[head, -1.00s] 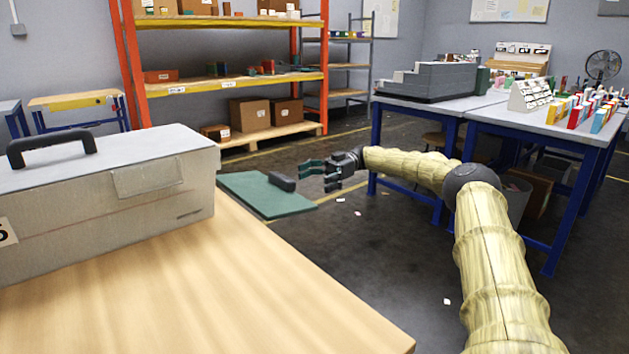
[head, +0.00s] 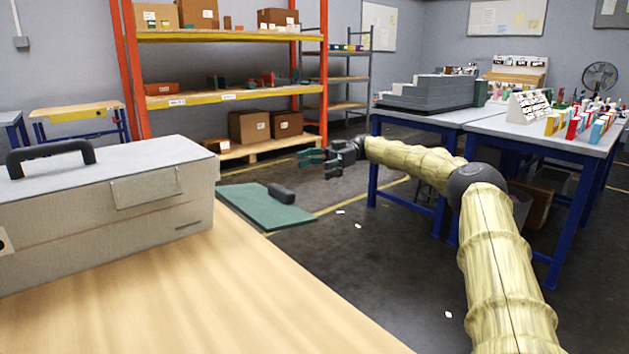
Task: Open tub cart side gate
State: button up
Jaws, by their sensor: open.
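I cannot make out a tub cart or its side gate in the head view. My gripper (head: 320,160) is at the end of my outstretched arm, near the middle of the picture. Its dark green fingers are apart and point left, with nothing between them. It is held in the air in front of the orange shelving, above and to the right of a green mat on the floor.
A wooden table (head: 270,310) with a grey case (head: 100,220) fills the lower left. The green mat (head: 250,205) carries a dark block (head: 281,193). Orange shelving (head: 220,92) stands behind. Blue-legged tables (head: 560,142) stand at right. Open floor lies between.

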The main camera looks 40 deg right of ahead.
jog(key=shift+d+r, duration=0.1)
jog(key=shift+r, duration=0.85)
